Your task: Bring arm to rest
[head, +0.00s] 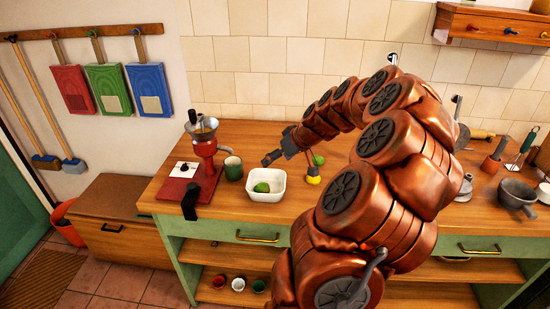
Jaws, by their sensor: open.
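My copper-coloured arm rises from the bottom of the head view, bends over the wooden counter (150,202) and reaches down to the left. My gripper (272,158) is at its end, small and dark, above or behind a square white bowl (264,196). Its jaws are open and I see nothing between them. The bowl holds a green item (262,187). A small yellow and green object (314,179) is just right of the bowl, beside my arm; whether anything touches it I cannot tell.
A red grinder (205,148) and a dark green mug (233,168) stand left of the bowl. A grey pan (515,193) is at the right. A tiled wall (270,55) rises behind the counter. A wooden chest (110,215) stands at the left. Small cups (238,284) sit on the lower shelf.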

